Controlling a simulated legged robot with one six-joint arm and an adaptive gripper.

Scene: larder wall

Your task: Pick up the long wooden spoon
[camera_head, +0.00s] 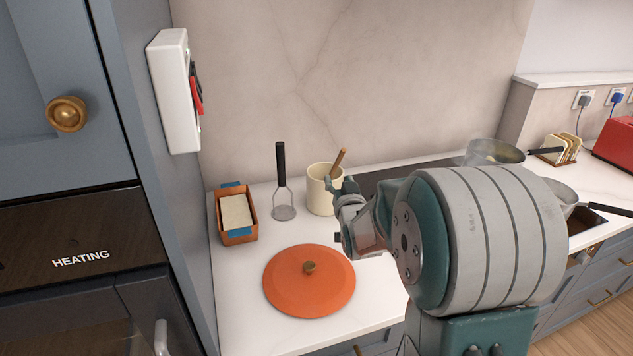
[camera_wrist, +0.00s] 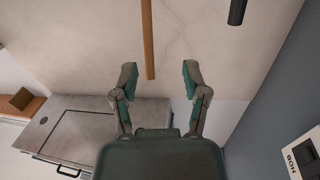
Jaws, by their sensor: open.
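The wooden spoon (camera_head: 339,158) stands tilted in a cream crock (camera_head: 320,188) on the white counter. Only its upper handle shows above the rim. In the wrist view the wooden handle (camera_wrist: 148,38) comes down from the top edge, and its lower end shows just beyond the fingertips, nearer the left finger. My gripper (camera_head: 341,188) is at the crock's right side in the head view, close to the handle. In the wrist view its two fingers (camera_wrist: 160,76) are spread with nothing held between them. I cannot tell whether either finger touches the handle.
A masher (camera_head: 281,165) with a black handle stands left of the crock; a black handle also shows in the wrist view (camera_wrist: 237,12). An orange lid (camera_head: 309,285) lies in front, and a terracotta dish (camera_head: 236,237) sits left. A pan (camera_head: 494,153) is at right.

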